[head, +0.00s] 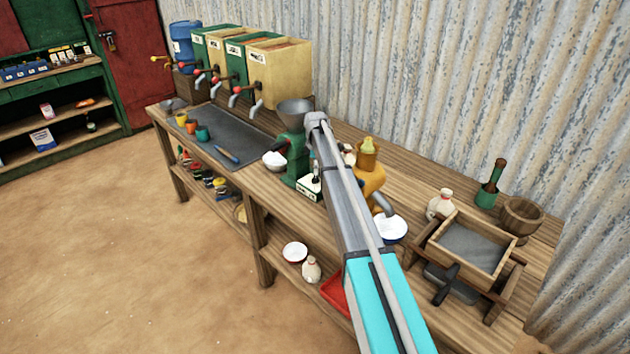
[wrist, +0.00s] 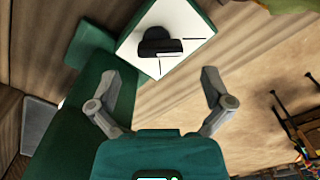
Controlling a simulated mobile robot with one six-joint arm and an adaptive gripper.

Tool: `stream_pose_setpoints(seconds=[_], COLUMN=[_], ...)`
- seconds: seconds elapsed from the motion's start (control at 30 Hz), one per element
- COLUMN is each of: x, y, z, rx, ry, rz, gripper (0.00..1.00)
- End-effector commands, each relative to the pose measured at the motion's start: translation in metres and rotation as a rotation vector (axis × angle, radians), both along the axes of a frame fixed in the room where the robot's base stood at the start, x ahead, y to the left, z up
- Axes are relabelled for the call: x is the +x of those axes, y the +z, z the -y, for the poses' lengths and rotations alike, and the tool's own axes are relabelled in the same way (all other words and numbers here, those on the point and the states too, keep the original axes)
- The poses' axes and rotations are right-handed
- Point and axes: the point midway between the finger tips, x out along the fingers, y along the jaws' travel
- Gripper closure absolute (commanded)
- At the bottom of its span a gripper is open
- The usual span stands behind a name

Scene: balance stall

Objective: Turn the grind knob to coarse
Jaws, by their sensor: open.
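The green grinder (head: 293,150) stands on the wooden counter with a grey hopper on top. Its white dial panel (head: 308,187) shows low on its front. In the wrist view the panel (wrist: 190,22) is near the top, with a black grind knob (wrist: 157,42) on it. The knob has a raised bar, and thin dark marks lie on the panel near it. My gripper (wrist: 160,82) is open and empty, its fingers apart and short of the knob, which appears above the gap between them. In the head view my arm hides the gripper's fingers.
A white bowl (head: 274,160) is left of the grinder. A yellow machine (head: 371,185) and another white bowl (head: 390,230) are to the right. Dispensers line the back, and a corrugated wall (head: 450,90) rises behind the counter. Open floor (head: 130,250) lies in front.

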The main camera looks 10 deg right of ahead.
Motion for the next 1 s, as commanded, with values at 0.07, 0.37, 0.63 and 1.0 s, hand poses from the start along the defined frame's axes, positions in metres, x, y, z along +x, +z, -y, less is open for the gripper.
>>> stream_pose_setpoints(seconds=[0.07, 0.37, 0.63, 1.0], x=[0.000, 0.000, 0.000, 0.000], y=[-0.011, -0.031, -0.040, -0.040], z=[0.000, -0.001, -0.001, -0.002], rx=[0.000, 0.000, 0.000, 0.000], ry=[0.000, 0.001, 0.001, 0.002], rz=[0.000, 0.000, 0.000, 0.000], gripper=[0.00, 0.00, 0.00, 0.00])
